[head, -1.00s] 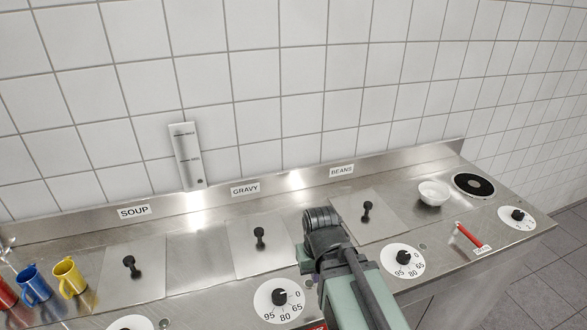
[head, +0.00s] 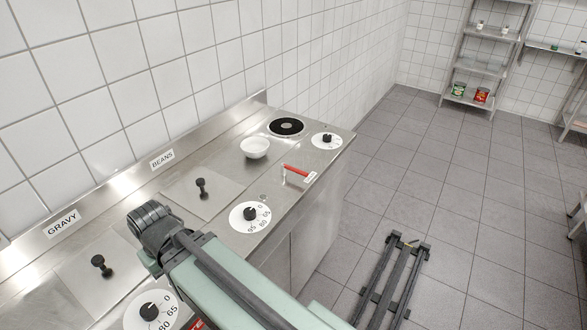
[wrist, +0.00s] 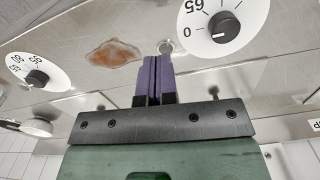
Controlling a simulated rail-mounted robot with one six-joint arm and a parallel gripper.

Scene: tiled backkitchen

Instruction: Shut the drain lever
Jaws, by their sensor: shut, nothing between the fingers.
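The print on the label is too small to read. My gripper shows in the wrist view (wrist: 153,82), its purple fingers shut together and empty, over the counter between two dials. In the head view my arm hides the fingers. The lever is not clearly seen in the wrist view.
The counter (head: 262,178) holds a white bowl (head: 255,148), a black hotplate (head: 286,127), lidded wells and a dial (head: 250,216). A brownish spill (wrist: 115,53) lies near the fingers. A dark rail frame (head: 395,275) stands on the floor. Shelves (head: 480,68) stand at the far wall.

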